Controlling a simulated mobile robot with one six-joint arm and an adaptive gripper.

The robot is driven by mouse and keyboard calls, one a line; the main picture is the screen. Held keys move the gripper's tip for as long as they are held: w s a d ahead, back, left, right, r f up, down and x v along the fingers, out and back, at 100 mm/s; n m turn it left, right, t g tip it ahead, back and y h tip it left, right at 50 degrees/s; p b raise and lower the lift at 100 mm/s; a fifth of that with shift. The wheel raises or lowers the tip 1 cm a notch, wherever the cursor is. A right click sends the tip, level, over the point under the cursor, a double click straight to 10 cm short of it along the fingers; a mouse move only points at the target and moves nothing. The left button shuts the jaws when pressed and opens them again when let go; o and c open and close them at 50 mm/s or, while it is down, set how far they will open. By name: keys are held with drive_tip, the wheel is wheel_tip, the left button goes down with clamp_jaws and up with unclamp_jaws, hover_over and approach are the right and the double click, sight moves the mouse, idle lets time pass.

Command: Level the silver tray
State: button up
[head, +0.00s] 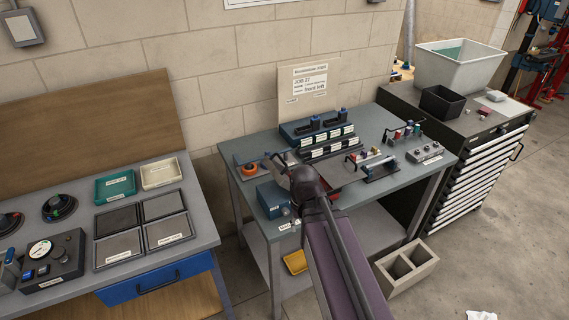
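My gripper (275,163) is at the left part of the middle workbench (257,228), at the end of my arm. It is small here, and I cannot tell whether its fingers are open or shut. No silver tray can be made out for certain. A flat grey piece (243,159) with an orange ring (249,169) lies at the bench's left back, left of my gripper. Labelled racks (326,147) stand behind my gripper. My wrist and arm hide part of the bench top.
A blue box (271,199) stands near the bench's front left. Small fixtures with levers (404,131) stand at its right. The left bench holds grey panels (124,247), a green tray (115,186), a cream tray (161,173) and a gauge box (52,262). A drawer cabinet (487,160) stands right.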

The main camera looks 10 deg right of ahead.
sight(283, 160)
drive_tip(key=w+d+r+n+y+p, duration=0.2)
drive_tip(key=w+d+r+p, duration=0.1)
drive_tip(key=w+r+p, duration=1.6)
drive_tip(key=w+r, duration=0.2)
drive_tip(key=w, duration=0.3)
drive_tip(key=shift+w+n+g+y+p, duration=0.35)
drive_tip(key=shift+n+g+y+p, duration=0.05)
drive_tip(key=b+x, duration=1.3)
drive_tip(key=shift+a+f, duration=0.1)
drive_tip(key=shift+f, duration=0.2)
clamp_jaws()
